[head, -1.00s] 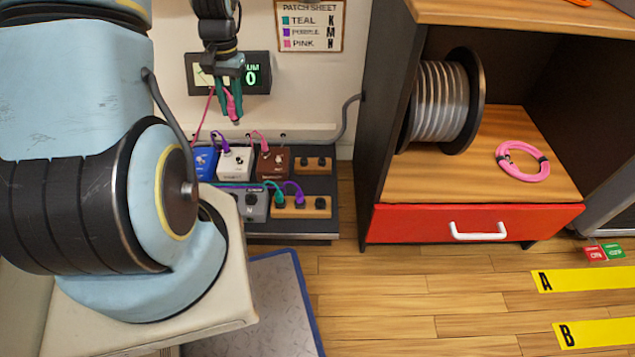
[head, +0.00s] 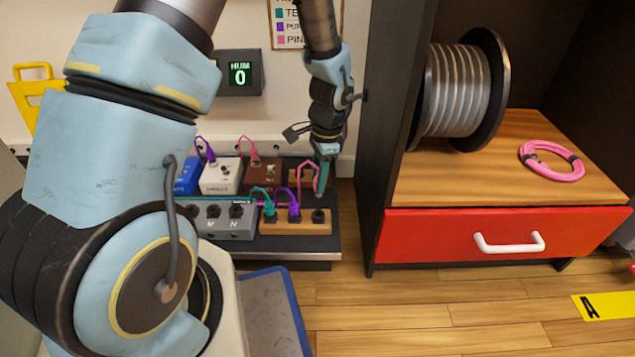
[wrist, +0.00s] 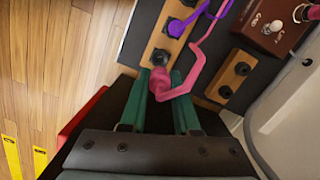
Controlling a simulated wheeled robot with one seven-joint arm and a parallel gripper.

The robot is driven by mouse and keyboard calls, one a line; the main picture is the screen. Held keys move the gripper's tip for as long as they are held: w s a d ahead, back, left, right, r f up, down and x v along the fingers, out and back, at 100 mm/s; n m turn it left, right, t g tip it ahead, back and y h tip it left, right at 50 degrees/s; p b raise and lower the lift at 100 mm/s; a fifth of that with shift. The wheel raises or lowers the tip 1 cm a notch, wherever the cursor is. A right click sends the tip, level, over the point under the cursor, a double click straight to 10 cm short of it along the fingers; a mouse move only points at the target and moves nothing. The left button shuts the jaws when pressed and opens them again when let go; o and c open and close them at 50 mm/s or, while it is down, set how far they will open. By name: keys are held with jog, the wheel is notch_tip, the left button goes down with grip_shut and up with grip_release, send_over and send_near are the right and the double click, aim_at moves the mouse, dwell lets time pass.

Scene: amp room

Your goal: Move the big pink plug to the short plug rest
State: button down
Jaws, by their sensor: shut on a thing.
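My gripper (head: 323,180) points down over the right part of the pedal board. Its teal fingers are shut on the big pink plug (wrist: 175,88), and a pink cable trails from it. In the head view the fingers mostly cover the plug. The short plug rest (wrist: 236,76), a wooden block with two dark sockets, lies right of the plug in the wrist view. In the head view it is partly hidden behind my gripper. The held plug appears near the bare end socket of the longer wooden rest (head: 282,228); its exact height is unclear.
Teal (head: 270,208) and purple (head: 294,210) plugs stand in the longer rest. A grey jack box (head: 222,222) is left of it. Blue, white (head: 220,177) and brown (head: 263,176) pedals stand behind. A cabinet with a red drawer (head: 505,243) stands close at right.

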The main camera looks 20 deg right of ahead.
aim_at(319, 196)
jog(key=shift+f, duration=0.15)
jog(key=shift+f+b, duration=3.4)
jog(key=shift+b, duration=0.25)
jog(key=shift+f, duration=0.6)
jog(key=c, duration=0.6)
grip_release()
jog(key=shift+o, duration=0.2)
jog(key=r+p, duration=0.1)
jog(key=r, duration=0.2)
jog(key=d+r+p, duration=0.1)
jog(key=r+p, duration=0.1)
jog(key=r, duration=0.2)
jog(key=r+p, duration=0.2)
jog(key=r, duration=0.1)
jog(key=shift+d+r, duration=0.15)
jog(key=shift+r, duration=0.15)
jog(key=shift+w, duration=0.1)
